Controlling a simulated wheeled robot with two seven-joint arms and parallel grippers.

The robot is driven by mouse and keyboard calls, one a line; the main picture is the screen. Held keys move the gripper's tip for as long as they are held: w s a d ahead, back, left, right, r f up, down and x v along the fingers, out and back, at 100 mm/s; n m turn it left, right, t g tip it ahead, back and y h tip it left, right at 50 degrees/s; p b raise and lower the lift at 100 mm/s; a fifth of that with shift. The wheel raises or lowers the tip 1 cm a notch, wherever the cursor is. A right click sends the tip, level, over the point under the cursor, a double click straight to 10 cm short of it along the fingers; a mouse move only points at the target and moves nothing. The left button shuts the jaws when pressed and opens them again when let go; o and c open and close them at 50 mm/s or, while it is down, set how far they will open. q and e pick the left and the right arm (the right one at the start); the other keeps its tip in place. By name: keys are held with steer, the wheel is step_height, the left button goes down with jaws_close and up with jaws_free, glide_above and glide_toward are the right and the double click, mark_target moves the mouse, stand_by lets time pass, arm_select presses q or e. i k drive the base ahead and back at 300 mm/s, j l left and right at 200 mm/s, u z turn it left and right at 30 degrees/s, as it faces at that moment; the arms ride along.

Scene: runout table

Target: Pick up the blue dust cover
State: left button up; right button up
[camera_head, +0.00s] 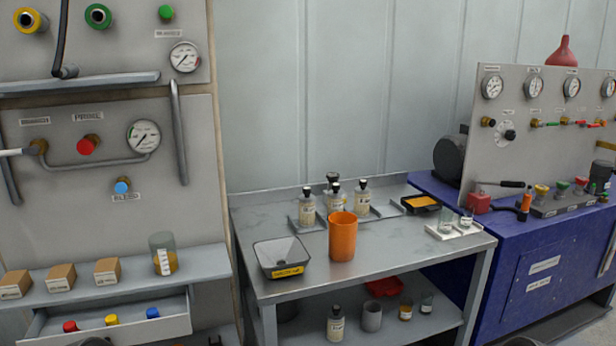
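A small blue cap (152,312), which looks like the blue dust cover, sits in the open drawer (160,330) at the lower left. It is the rightmost in a row with a yellow cap (112,319) and a red cap (70,326). A lighter blue round fitting (122,186) is mounted on the grey panel above; I cannot tell whether it is a cover or a knob. Neither of my grippers can be made out. Dark shapes at the bottom edge are too cropped to identify.
Above the drawer, a shelf (205,266) holds cardboard boxes (60,277) and a jar (163,255). The metal table (385,262) carries a hopper-like tray (284,257), an orange cup (342,238) and bottles (362,198). A blue bench (540,260) with gauges stands right.

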mark_target(153, 313)
steer(key=u, duration=1.3)
